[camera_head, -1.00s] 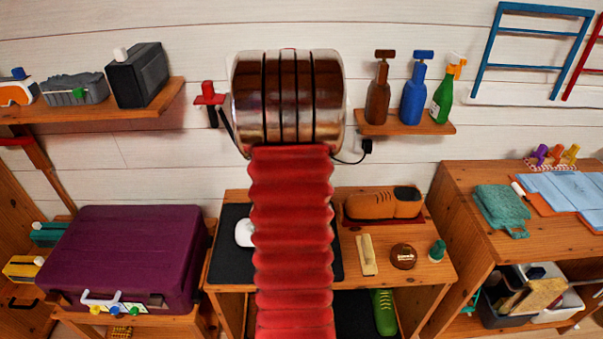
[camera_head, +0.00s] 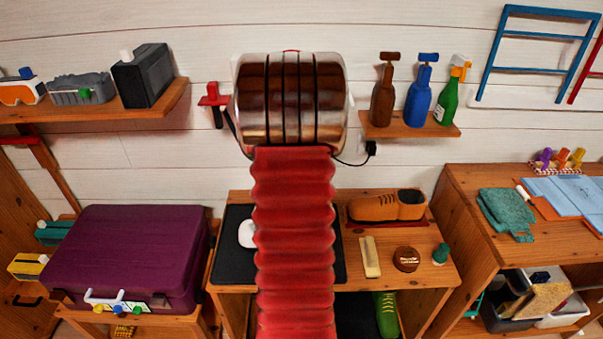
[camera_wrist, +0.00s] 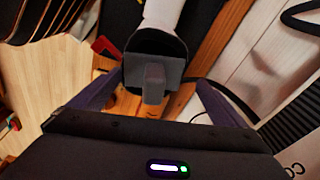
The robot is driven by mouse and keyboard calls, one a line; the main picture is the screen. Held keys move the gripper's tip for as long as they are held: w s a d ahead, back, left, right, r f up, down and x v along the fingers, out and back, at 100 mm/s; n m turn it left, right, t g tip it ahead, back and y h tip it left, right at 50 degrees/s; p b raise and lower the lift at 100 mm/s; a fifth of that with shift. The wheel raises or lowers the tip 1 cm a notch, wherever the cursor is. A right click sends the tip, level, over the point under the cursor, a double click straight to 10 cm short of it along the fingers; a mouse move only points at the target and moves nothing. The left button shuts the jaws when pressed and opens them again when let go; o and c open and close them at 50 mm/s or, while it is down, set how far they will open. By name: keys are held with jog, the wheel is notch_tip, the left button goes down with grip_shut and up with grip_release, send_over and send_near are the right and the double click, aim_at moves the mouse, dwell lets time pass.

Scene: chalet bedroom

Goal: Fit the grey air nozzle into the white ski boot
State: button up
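The white ski boot (camera_head: 247,233) stands on a black mat; in the head view only a small part shows left of my red arm sleeve. In the wrist view its white front (camera_wrist: 163,14) points to the top and its dark round mouth (camera_wrist: 176,44) faces me. The grey air nozzle (camera_wrist: 153,85) shows at that mouth; how deep it sits cannot be told. My gripper (camera_wrist: 158,78) is open, its two dark fingers on either side of the nozzle, with a visible gap at the right. In the head view my arm hides gripper and nozzle.
On the bench, right of the mat (camera_head: 232,268), are an orange shoe (camera_head: 385,206), a brush (camera_head: 370,257), a brown tin (camera_head: 406,259) and a small green item (camera_head: 440,254). A purple case (camera_head: 125,255) stands left. A bottle shelf (camera_head: 410,131) hangs behind.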

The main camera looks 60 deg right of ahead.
jog(key=shift+y, duration=0.4)
jog(key=f, duration=0.1)
jog(key=a+f, duration=0.1)
jog(key=f, duration=0.1)
jog(key=s+f, duration=0.1)
jog(key=shift+a+f, duration=0.2)
jog(key=shift+r, duration=0.3)
notch_tip(320, 180, up, 17)
jog(key=w, duration=0.2)
jog(key=shift+a+r+h, duration=0.2)
jog(key=shift+a+h, duration=0.1)
jog(key=shift+h, duration=0.1)
